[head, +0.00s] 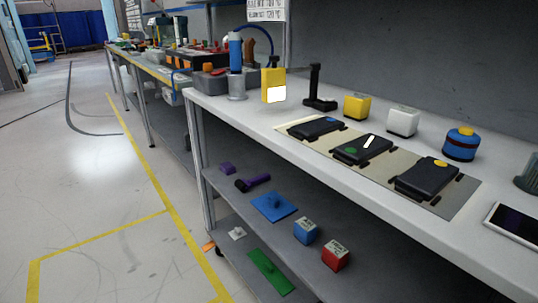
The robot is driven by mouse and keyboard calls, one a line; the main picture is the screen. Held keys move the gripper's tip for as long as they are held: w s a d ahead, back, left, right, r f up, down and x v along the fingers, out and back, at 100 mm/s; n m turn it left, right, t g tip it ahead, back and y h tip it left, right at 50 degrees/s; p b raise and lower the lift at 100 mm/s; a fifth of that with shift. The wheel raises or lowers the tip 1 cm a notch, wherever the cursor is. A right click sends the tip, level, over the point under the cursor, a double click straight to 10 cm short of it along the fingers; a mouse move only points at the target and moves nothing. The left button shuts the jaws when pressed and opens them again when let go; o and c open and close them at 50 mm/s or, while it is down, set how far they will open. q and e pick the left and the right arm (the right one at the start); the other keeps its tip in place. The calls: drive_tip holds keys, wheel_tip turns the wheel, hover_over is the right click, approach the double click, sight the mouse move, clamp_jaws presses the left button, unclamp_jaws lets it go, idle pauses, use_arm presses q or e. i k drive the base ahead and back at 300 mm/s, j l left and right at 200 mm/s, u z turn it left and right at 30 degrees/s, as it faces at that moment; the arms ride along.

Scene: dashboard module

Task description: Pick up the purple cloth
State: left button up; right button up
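I cannot clearly make out a purple cloth. On the middle shelf under the bench lie a small purple block-like item (227,168) and a dark tool with a purple handle (257,180). A flat blue piece with a raised middle (272,206) lies near them, and a flat green piece (270,271) lies on the lower shelf. Neither of my grippers is in view.
The white bench top (310,131) carries a mat (452,204) with several dark modules, a yellow block (356,106), a white block (403,121) and a tablet (515,224). Blue (306,231) and red (336,255) cubes sit below. Open floor (105,200) lies left.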

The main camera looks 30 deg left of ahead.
sight(227, 167)
drive_tip(key=i+j+u, duration=0.1)
drive_tip(key=u, duration=1.15)
